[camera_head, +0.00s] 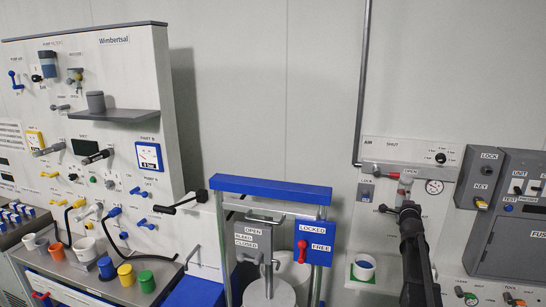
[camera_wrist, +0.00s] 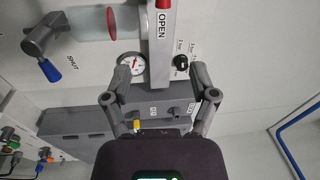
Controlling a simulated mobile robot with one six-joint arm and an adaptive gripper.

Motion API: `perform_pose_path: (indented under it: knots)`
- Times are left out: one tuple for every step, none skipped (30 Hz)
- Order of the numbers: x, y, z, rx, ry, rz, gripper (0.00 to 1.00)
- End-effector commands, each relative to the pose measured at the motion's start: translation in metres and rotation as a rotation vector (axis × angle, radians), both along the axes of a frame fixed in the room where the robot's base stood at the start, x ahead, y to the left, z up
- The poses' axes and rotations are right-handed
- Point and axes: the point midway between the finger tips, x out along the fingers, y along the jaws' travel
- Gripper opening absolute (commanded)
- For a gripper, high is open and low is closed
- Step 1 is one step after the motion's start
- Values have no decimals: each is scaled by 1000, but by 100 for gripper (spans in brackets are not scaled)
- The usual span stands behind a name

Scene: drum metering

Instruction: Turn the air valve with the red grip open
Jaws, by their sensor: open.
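A red grip (camera_wrist: 162,4) shows at the top edge of the wrist view, partly cut off, beside the OPEN label (camera_wrist: 162,24). A grey bar (camera_wrist: 159,65) runs down below it; whether they are joined is unclear. In the head view a small red part (camera_head: 394,175) shows on the AIR panel (camera_head: 376,152), just beyond my gripper; whether it is the grip is unclear. My gripper (camera_wrist: 160,97) is open and empty, its fingers spread below the grip in the wrist view. In the head view my gripper (camera_head: 409,212) points up at the panel and covers part of it.
A clear tube with a red disc (camera_wrist: 112,22), a round gauge (camera_wrist: 130,65) and a blue-gripped lever (camera_wrist: 48,70) near SHUT lie close by. A black knob (camera_wrist: 181,62) is right of the bar. A blue-topped frame (camera_head: 270,188) stands left of my arm.

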Motion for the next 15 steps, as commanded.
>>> perform_pose_path:
  knots:
    - [-4,5,-5,-8,20,-7,75]
    - [-5,7,-7,-16,34,-11,75]
    - [-7,11,-11,-27,56,-18,75]
    - [-8,14,-14,-34,72,-22,75]
    - [-10,16,-18,-42,91,-28,75]
    - [-12,20,-22,-55,115,-34,75]
    - [-14,23,-26,-62,136,-38,75]
    - [-17,26,-30,-72,159,-42,75]
    - [-20,31,-36,-88,190,-49,75]
    - [-23,36,-41,-100,216,-54,75]
    - [-27,41,-46,-114,247,-57,75]
    - [-32,48,-54,-136,291,-61,75]
    - [-37,53,-61,-153,328,-62,75]
    - [-41,60,-68,-172,370,-61,75]
    - [-49,69,-78,-198,426,-58,75]
